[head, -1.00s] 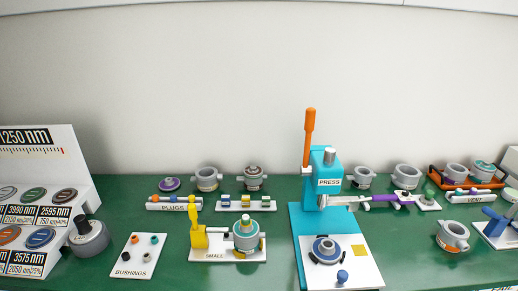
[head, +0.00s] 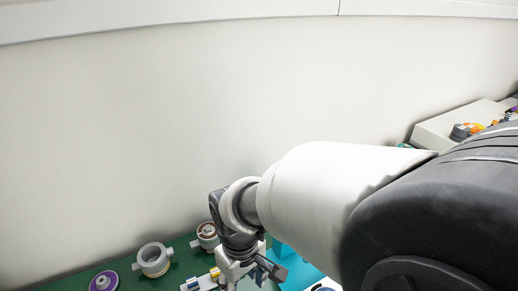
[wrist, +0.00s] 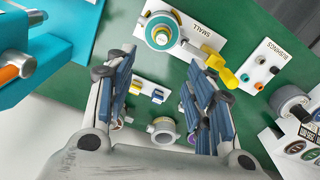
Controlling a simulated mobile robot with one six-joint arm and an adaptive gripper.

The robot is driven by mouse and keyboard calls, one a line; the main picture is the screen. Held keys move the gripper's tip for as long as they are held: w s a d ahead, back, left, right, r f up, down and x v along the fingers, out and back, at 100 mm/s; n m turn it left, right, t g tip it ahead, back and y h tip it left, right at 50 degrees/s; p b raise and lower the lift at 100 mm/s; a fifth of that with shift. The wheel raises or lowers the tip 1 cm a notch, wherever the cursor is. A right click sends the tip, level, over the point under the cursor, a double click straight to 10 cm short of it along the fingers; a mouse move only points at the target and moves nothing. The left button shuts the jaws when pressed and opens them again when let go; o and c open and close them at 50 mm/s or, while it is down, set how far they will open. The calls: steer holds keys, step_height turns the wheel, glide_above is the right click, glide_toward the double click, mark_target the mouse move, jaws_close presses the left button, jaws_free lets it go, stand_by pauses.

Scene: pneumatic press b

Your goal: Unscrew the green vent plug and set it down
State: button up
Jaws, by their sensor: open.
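My gripper (wrist: 157,92) is open and empty in the wrist view, its two blue-padded fingers apart above the table. In the head view my gripper (head: 255,272) hangs low at the bottom centre, partly cut off by the frame edge. I cannot make out the green vent plug for certain. A grey cylinder with a teal-green ring on top (wrist: 162,32) stands on the white SMALL plate (wrist: 196,29), beyond the fingertips in the wrist view. The VENT label is out of view.
A small rack with blue and yellow parts (wrist: 152,92) and a grey ring body (wrist: 163,131) show between the fingers. The teal press (wrist: 68,40) stands left in the wrist view. The BUSHINGS plate (wrist: 268,66) is right. A purple disc (head: 103,282) lies at the head view's lower left.

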steer(key=f+b, duration=0.1)
steer(key=f, duration=0.5)
steer(key=f+b, duration=0.2)
steer(key=f, duration=0.4)
steer(key=f+b, duration=0.1)
steer(key=f, duration=0.5)
steer(key=shift+a+b, duration=0.35)
steer(key=shift+b, duration=0.05)
steer(key=shift+r, duration=0.1)
steer(key=c, duration=1.1)
steer(key=shift+n, duration=1)
steer(key=shift+c, duration=0.2)
steer(key=shift+n, duration=0.9)
